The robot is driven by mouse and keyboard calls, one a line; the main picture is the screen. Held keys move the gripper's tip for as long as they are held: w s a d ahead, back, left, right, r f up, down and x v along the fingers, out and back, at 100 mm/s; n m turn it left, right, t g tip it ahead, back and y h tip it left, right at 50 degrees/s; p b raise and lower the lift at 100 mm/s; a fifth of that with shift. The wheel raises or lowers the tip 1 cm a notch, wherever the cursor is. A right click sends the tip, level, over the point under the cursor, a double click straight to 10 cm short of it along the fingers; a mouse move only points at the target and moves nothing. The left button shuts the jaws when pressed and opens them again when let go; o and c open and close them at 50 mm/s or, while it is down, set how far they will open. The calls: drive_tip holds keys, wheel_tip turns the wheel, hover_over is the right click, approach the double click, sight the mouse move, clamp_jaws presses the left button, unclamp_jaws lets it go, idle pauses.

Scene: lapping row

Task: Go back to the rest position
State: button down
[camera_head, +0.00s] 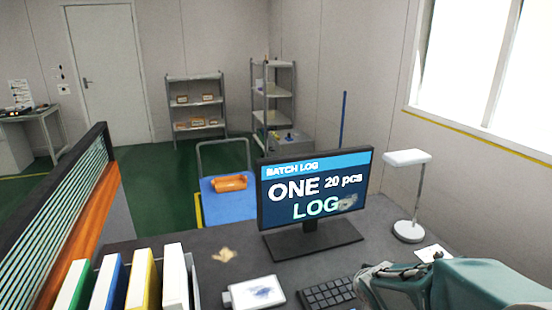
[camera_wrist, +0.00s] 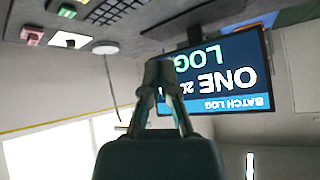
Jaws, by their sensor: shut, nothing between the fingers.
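My gripper (camera_wrist: 158,68) shows in the middle of the wrist view, which is upside down. Its two dark fingers come together at the tips, and it is shut and empty. The monitor (camera_wrist: 225,75) appears behind it in that view. In the head view, the green-grey end of my arm is at the lower right, over the desk's front right part, beside the keyboard (camera_head: 328,293). The monitor (camera_head: 315,192) stands behind it and reads "BATCH LOG, ONE 20 pcs LOG". No object is held.
A white desk lamp (camera_head: 408,232) stands right of the monitor. A white pad (camera_head: 256,292) lies left of the keyboard. Coloured binders (camera_head: 140,280) stand at the desk's left front. A blue cart (camera_head: 228,205) with an orange item and shelves (camera_head: 195,105) are beyond the desk.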

drive_tip(key=s+a+r+n+g, duration=0.1)
drive_tip(key=s+r, duration=0.4)
drive_tip(key=s, duration=0.6)
drive_tip(key=s+a+r+n+g, duration=0.1)
drive_tip(key=s+a+r+n, duration=0.1)
drive_tip(key=s+r, duration=0.4)
drive_tip(key=s+a, duration=0.1)
drive_tip(key=s, duration=0.4)
drive_tip(key=shift+s+a+g+y, duration=0.2)
drive_tip(key=shift+g+y, duration=0.2)
